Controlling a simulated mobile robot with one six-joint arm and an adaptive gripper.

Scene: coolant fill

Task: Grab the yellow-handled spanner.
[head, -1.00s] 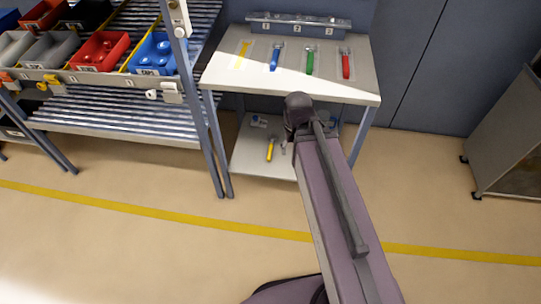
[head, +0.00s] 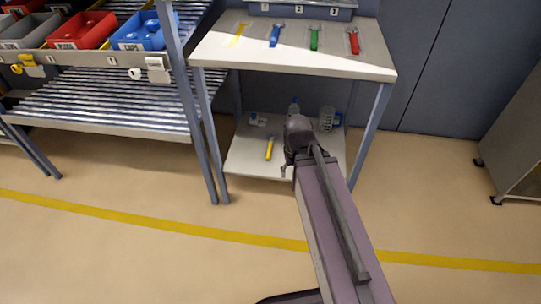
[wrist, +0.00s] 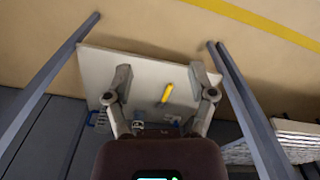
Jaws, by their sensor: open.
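The yellow-handled spanner (head: 269,148) lies on the lower shelf of the workbench, left of my arm's end. It also shows in the wrist view (wrist: 166,93), with its yellow handle in the space between my fingers, nearer the right one. My gripper (wrist: 161,73) is open and empty, pointing at the lower shelf (wrist: 145,68). The spanner appears below the fingers, but the exact gap cannot be told. In the head view my arm hides most of the gripper. A thin yellow spanner shape (head: 239,34) also shows on the bench top; whether it is a tool or a marking is unclear.
The bench top (head: 300,60) overhangs the lower shelf, with bench legs (head: 369,135) at the sides. Blue, green and red spanners lie on top. A pale basket (head: 326,118) and small blue items (head: 257,120) stand on the lower shelf. A bin rack (head: 100,95) is left.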

